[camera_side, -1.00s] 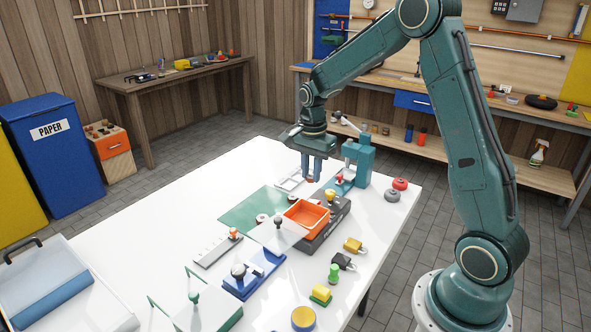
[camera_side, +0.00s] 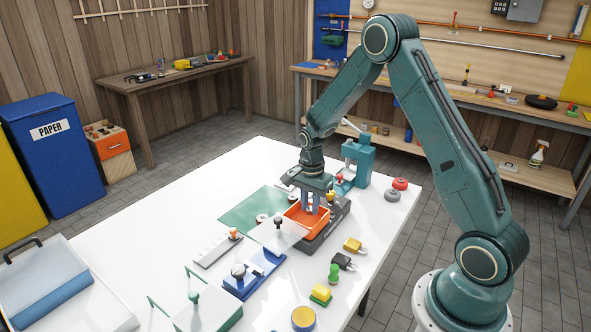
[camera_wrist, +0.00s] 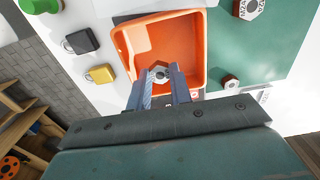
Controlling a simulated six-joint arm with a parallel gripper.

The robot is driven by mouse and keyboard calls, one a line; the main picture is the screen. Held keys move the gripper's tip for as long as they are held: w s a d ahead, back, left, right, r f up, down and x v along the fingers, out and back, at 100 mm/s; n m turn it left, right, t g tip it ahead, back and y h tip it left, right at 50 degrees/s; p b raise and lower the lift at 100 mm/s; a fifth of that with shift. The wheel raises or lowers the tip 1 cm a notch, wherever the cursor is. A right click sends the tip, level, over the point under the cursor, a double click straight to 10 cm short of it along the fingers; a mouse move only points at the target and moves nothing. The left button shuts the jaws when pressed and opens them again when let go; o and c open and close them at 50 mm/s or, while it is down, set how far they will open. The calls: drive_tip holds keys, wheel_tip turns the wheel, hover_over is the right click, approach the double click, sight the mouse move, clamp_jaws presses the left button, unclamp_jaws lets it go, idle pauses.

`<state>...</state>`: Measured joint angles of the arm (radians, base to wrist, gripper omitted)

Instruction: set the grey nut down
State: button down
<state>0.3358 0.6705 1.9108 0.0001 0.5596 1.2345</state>
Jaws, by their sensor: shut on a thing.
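My gripper (camera_side: 313,204) is over the orange tray (camera_side: 293,221), pointing down, with its fingers reaching into the tray's opening. In the wrist view my gripper (camera_wrist: 163,88) is shut on the grey nut (camera_wrist: 158,73), a hexagonal piece with a hole that shows at the fingertips. The orange tray (camera_wrist: 126,50) surrounds the nut in that view. Its floor looks otherwise empty, though the fingers hide part of it. I cannot tell whether the nut touches the tray floor. In the side view the fingers and tray wall largely hide the nut.
The tray stands by a dark grey device (camera_side: 333,220) and a green mat (camera_side: 240,215). A yellow padlock (camera_wrist: 100,74) and a black padlock (camera_wrist: 80,41) lie beside the tray. A teal press (camera_side: 358,160) stands behind.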

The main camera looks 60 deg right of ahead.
sight(310, 209)
drive_tip(key=shift+f, duration=1.6)
drive_tip(key=shift+f, duration=0.15)
drive_tip(key=c, duration=1.5)
unclamp_jaws()
drive_tip(key=shift+c, duration=0.2)
wheel_tip(310, 209, up, 12)
drive_tip(key=shift+r, duration=0.2)
